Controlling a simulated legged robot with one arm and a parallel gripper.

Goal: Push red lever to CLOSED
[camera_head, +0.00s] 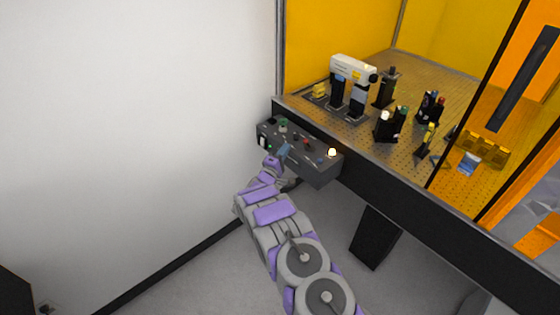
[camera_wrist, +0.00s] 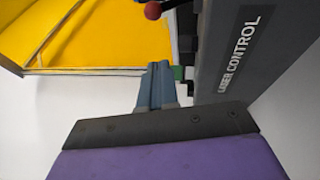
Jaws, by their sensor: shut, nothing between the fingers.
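The red lever shows in the wrist view as a red ball knob (camera_wrist: 152,11) on a black stem at the top edge. In the head view its small red knob (camera_head: 306,142) is on top of the dark grey control box (camera_head: 318,172). The box's face, lettered LASER CONTROL, fills the right of the wrist view (camera_wrist: 275,40). My gripper (camera_head: 285,150) is at the box's front left part; its blue fingers (camera_wrist: 157,75) are shut and empty. They are apart from the red knob in the wrist view. No CLOSED marking is legible.
The box also carries a green part (camera_head: 283,126), a lit yellowish knob (camera_head: 332,152) and other small controls. Behind it is a perforated optical table (camera_head: 415,150) with several instruments inside a yellow enclosure. A white wall (camera_head: 130,120) is at the left.

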